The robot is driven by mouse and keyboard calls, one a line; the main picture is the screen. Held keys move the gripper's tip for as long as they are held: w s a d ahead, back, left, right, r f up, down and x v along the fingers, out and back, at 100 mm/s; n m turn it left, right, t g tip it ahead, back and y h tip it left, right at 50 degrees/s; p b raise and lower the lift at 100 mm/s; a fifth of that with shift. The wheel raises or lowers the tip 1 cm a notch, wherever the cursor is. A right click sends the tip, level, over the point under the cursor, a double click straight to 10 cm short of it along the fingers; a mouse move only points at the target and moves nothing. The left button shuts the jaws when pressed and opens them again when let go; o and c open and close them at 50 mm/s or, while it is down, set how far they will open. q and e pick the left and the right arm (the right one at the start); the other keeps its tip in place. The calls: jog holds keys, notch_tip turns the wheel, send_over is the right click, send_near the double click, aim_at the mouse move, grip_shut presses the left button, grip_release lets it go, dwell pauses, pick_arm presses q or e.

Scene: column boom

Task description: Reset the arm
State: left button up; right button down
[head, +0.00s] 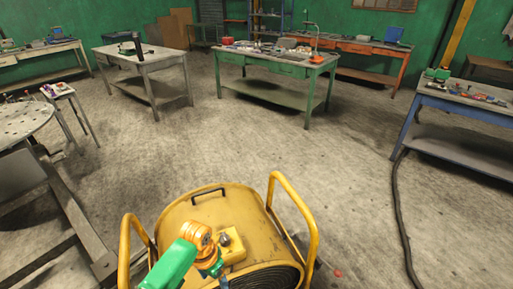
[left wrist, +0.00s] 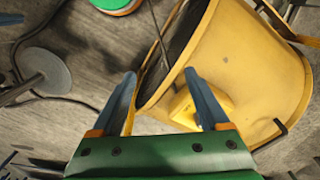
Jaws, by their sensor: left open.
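My left arm, with its green link and orange joint, reaches in at the bottom of the head view, over a yellow drum-shaped machine (head: 180,213). In the left wrist view my left gripper (left wrist: 160,74) is open, with its two blue fingers apart and nothing held between them. The yellow machine (left wrist: 235,50) fills much of that view beyond the fingers. A small yellow box on the machine (left wrist: 184,108) shows between the fingers; I cannot tell whether a finger touches it. My right gripper is in neither view.
The machine has tall yellow tube handles (head: 297,205) on both sides. A dark hose (head: 399,215) runs over the floor at right. A blue bench (head: 465,110), a green bench (head: 272,92) and a grey table (head: 150,65) stand farther off. The middle floor is clear.

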pick_arm(q)
jog(key=s+a+f+n+b, duration=0.1)
jog(key=s+f, duration=0.2)
jog(key=f, duration=0.5)
jog(key=s+a+f+n+b, duration=0.2)
jog(key=s+f, duration=0.2)
jog(key=f, duration=0.4)
jog(key=s+a+f+b, duration=0.1)
jog(key=s+f, duration=0.3)
jog(key=s, duration=0.3)
jog(key=s+a+f, duration=0.1)
jog(key=s+f, duration=0.3)
jog(key=s, duration=0.3)
jog(key=s+a+f+t+b, duration=0.1)
jog(key=s+f, duration=0.3)
jog(key=s, duration=0.4)
jog(key=shift+a+f+n+y+b, duration=0.3)
jog(key=shift+a+n, duration=0.1)
jog(key=shift+a, duration=0.2)
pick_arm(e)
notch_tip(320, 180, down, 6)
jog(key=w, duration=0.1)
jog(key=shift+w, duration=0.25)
